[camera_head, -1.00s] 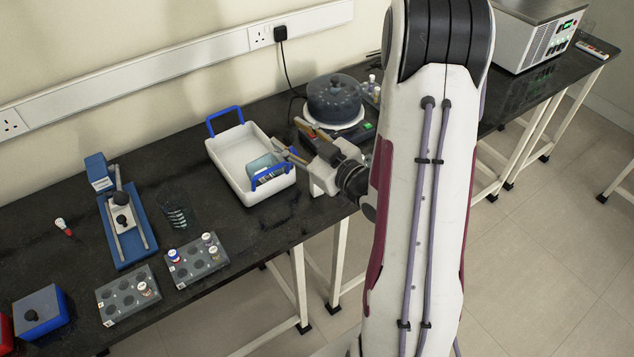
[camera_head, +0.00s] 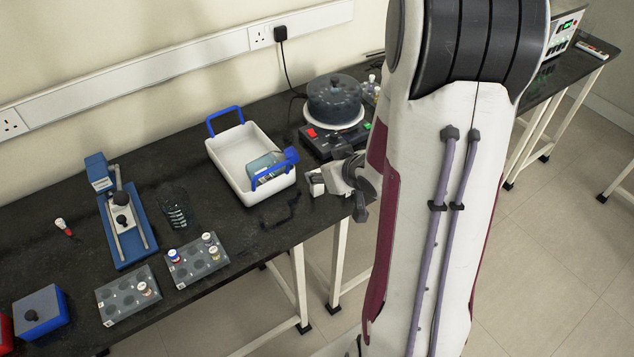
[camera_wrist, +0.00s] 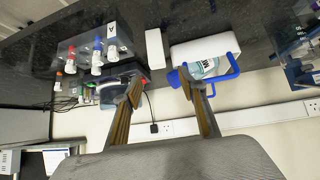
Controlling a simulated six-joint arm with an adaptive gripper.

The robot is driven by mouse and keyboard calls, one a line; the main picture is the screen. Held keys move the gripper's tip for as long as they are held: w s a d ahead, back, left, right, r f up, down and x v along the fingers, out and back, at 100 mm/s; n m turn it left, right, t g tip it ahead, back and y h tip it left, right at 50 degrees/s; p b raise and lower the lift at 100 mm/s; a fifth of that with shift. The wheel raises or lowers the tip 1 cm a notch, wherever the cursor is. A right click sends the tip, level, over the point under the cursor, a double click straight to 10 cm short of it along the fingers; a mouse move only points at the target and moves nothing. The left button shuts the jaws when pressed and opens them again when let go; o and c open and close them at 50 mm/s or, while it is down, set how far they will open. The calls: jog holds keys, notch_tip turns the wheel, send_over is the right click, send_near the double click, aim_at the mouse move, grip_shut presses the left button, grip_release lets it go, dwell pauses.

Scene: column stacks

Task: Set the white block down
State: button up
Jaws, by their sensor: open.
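The white block (camera_head: 317,183) stands on the dark bench near its front edge, just right of the white basket. In the wrist view the white block (camera_wrist: 155,48) is upright beside the basket, ahead of the gap between my fingers. My gripper (camera_wrist: 160,88) is open, with nothing between its fingers. In the head view my gripper (camera_head: 350,177) is close to the right of the block and partly hidden by my arm. Its fingertips cannot be made out there.
The white basket (camera_head: 226,157) with blue handles holds a clear bottle (camera_head: 264,164). A centrifuge-like device (camera_head: 334,100) and a dark control box (camera_head: 318,141) stand behind. Vial racks (camera_head: 197,262), a beaker (camera_head: 177,207) and a blue stand (camera_head: 125,240) are on the left.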

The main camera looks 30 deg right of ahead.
jog(key=shift+s+f, duration=0.15)
jog(key=shift+s, duration=0.05)
jog(key=shift+w+f, duration=0.1)
jog(key=shift+x, duration=1.2)
jog(key=shift+d, duration=0.1)
jog(key=shift+x, duration=2.6)
jog(key=shift+d, duration=0.1)
jog(key=c, duration=1.1)
